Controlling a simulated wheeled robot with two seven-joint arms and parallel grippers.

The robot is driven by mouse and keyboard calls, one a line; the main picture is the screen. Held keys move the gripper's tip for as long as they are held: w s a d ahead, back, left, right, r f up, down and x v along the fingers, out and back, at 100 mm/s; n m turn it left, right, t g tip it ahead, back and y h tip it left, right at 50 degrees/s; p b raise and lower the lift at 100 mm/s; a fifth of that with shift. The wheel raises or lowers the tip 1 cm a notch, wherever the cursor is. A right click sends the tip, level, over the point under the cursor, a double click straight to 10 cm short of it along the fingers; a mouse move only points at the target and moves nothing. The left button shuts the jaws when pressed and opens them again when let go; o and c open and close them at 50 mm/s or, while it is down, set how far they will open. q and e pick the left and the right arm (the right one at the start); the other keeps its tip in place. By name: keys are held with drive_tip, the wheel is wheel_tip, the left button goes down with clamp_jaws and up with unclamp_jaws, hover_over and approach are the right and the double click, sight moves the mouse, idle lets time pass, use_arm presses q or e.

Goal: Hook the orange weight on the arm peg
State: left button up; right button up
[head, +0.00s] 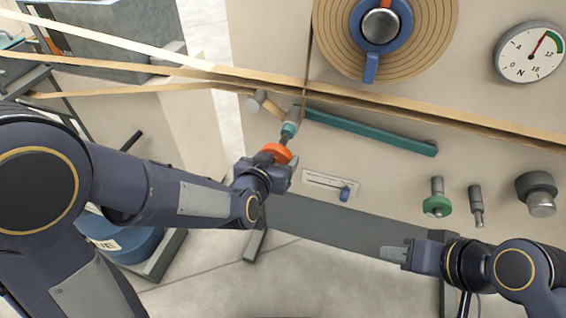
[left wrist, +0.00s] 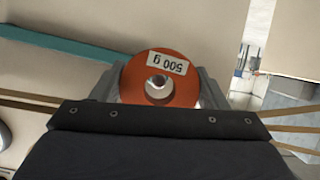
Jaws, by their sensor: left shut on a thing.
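The orange weight (head: 276,152) is a thick disc with a central hole. My left gripper (head: 279,163) is shut on it; the left wrist view shows the orange weight (left wrist: 176,101) between two grey fingers, its "500 g" label upside down. The teal arm (head: 370,133) slants across the panel. A teal-collared peg (head: 289,129) with a dark, thin end stands near its left end, directly above the weight in the head view. I cannot tell whether the peg's end is in the hole or only close to it. My right gripper (head: 393,254) is apart, at lower right, its jaws unclear.
Tan bands (head: 400,110) run across the panel close above the weight. A grey roller (head: 256,101) is left of the peg. A small blue slider (head: 345,193), a green-collared knob (head: 437,205) and a dial (head: 529,52) are to the right. Bare floor lies below.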

sight(285, 142)
use_arm(q)
drive_tip(key=shift+w+d, duration=0.35)
drive_tip(key=shift+w, duration=0.7)
drive_tip(key=shift+w+d, duration=0.35)
drive_tip(key=shift+w, duration=0.7)
drive_tip(key=shift+w+d, duration=0.35)
drive_tip(key=shift+w, duration=0.7)
drive_tip(key=shift+w+f+b, duration=0.1)
drive_tip(key=shift+w+b, duration=0.05)
drive_tip(key=shift+b, duration=0.2)
drive_tip(key=shift+f, duration=0.15)
